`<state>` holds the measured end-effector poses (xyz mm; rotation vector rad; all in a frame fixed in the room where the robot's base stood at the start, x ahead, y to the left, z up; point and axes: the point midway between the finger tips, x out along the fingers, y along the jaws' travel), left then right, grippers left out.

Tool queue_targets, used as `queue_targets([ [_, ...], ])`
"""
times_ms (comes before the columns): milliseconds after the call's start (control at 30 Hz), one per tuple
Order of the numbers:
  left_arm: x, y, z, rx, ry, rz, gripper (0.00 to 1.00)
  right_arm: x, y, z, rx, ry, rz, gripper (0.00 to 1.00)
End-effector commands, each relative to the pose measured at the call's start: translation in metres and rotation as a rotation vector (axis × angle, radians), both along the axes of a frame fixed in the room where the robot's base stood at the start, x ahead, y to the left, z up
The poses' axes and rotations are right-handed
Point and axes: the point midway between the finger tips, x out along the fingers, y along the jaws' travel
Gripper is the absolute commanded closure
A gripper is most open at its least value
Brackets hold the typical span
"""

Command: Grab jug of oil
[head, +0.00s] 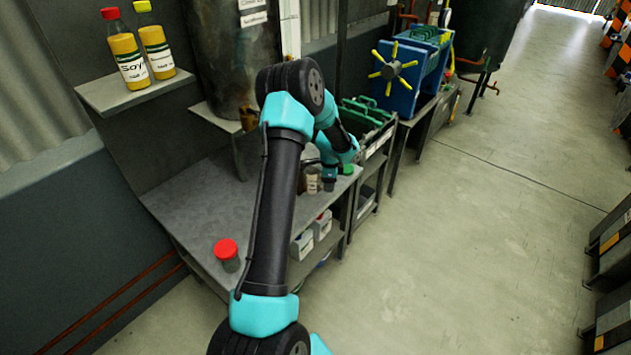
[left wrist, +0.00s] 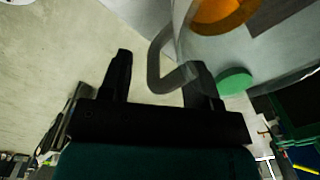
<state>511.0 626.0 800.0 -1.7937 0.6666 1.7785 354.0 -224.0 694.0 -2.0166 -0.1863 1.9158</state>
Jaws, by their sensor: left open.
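The jug of oil shows in part in the left wrist view, as a grey loop handle (left wrist: 156,66) and an orange round patch of oil (left wrist: 222,12) at the top edge. My left gripper (left wrist: 161,60) is open, with the handle between its two black fingers and closer to the right one. I cannot tell whether the handle touches that finger. In the head view my left gripper (head: 328,182) is low over the far right end of the grey bench, beside a small pale jar-like item (head: 312,181). My arm hides much of that area. My right gripper is not in view.
A green cap (left wrist: 235,82) is right of the handle; a green item also shows by the gripper in the head view (head: 346,169). A red-capped jar (head: 227,252) stands on the grey bench (head: 190,215). Two oil bottles (head: 128,56) stand on a wall shelf.

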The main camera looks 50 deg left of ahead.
Motion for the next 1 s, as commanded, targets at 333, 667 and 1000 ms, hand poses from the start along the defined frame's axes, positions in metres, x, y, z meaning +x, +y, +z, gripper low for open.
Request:
queue_targets([
  [333,0.0000,0.0003,-0.0076,0.001,-0.001,0.000,0.43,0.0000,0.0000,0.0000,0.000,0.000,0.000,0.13],
  [667,0.0000,0.0003,-0.0074,0.001,-0.001,0.000,0.52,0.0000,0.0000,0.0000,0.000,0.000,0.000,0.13],
  [1000,0.0000,0.0003,-0.0074,0.001,-0.001,0.000,0.85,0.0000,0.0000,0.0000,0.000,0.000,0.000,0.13],
])
